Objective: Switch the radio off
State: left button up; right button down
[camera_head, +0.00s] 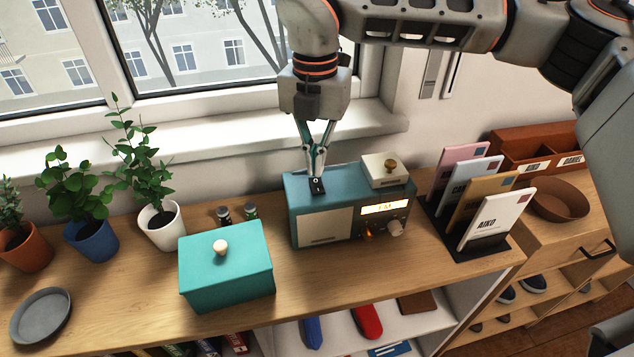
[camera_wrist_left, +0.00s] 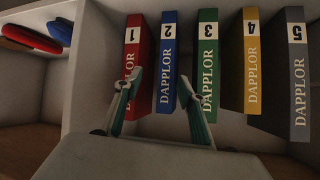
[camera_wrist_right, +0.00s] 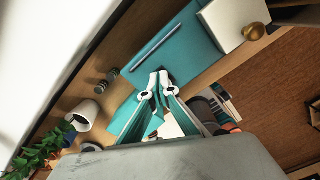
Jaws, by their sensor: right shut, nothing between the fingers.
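The teal radio (camera_head: 350,226) stands on the wooden counter, with a pale speaker panel at the front left. Its display (camera_head: 385,207) is lit yellow, an orange light glows below it, and a pale knob (camera_head: 395,228) sits at the lower right. My right gripper (camera_head: 317,186) is shut and empty, pointing down with its tips at the left part of the radio's top; I cannot tell whether they touch. The tips also show in the right wrist view (camera_wrist_right: 158,80). My left gripper (camera_wrist_left: 160,98) is open and empty, before shelved books.
A pale box with a brass knob (camera_head: 386,171) sits on the radio's right top. A turquoise lidded box (camera_head: 228,272) stands to its left, a letter rack (camera_head: 478,247) to its right. Two small jars (camera_head: 237,214) and potted plants (camera_head: 160,224) stand left. Numbered books (camera_wrist_left: 208,60) fill a shelf.

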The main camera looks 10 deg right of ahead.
aim_at(315, 180)
jog(key=shift+f+b, duration=0.65)
jog(key=shift+f, duration=0.55)
dwell(0.9)
jog(key=shift+r+p, duration=1.25)
jog(key=shift+r, duration=0.8)
jog(key=shift+r+p, duration=0.9)
jog(key=shift+r, duration=0.65)
jog(key=shift+f, duration=0.1)
